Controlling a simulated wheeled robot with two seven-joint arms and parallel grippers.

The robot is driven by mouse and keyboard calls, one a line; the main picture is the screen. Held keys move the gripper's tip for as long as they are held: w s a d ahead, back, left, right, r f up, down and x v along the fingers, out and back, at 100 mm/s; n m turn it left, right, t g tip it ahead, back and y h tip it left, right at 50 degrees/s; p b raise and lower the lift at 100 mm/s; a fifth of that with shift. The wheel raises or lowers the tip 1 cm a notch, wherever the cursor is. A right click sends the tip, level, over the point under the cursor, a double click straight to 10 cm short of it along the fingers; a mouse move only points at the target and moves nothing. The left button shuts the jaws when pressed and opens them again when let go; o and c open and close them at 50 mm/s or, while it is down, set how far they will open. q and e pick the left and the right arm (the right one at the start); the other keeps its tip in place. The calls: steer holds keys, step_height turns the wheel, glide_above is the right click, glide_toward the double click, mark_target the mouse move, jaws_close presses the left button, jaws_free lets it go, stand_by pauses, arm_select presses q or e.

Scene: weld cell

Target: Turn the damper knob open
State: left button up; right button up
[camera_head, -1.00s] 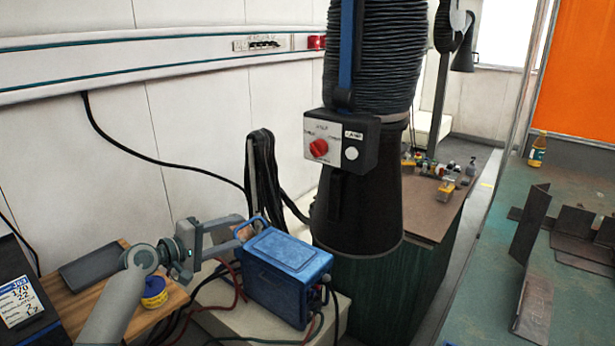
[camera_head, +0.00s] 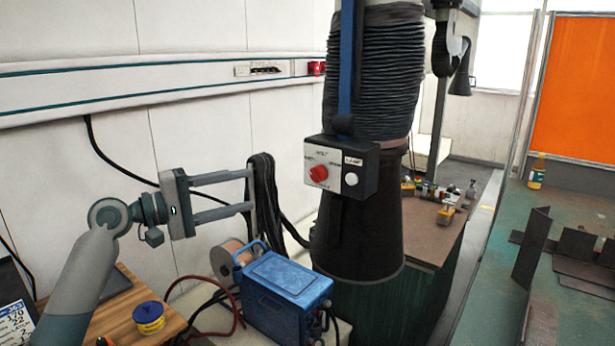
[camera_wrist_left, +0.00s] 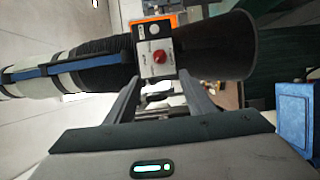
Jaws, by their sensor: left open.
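The red damper knob (camera_head: 319,173) sits on the light front plate of a dark control box (camera_head: 366,175), beside a white lamp button (camera_head: 351,179). The box is fixed to the black extraction hood (camera_head: 358,235) below a ribbed hose. My left gripper (camera_head: 250,193) is open and empty, to the left of the knob and slightly lower, apart from it. In the left wrist view the knob (camera_wrist_left: 159,57) shows ahead, beyond and between the open fingers (camera_wrist_left: 156,88). My right gripper is not in view.
A blue welding unit (camera_head: 287,290) with a handle stands below my left gripper. Dark cables (camera_head: 264,195) hang behind the fingertips. A yellow-and-blue tin (camera_head: 149,317) is on the wooden surface. A green table (camera_head: 490,290) with metal plates is at right.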

mark_target(311, 176)
arm_select(q)
steer(key=shift+p+x, duration=3.15)
steer(key=shift+x, duration=5.3)
steer(key=shift+s, duration=0.1)
steer(key=c, duration=1.1)
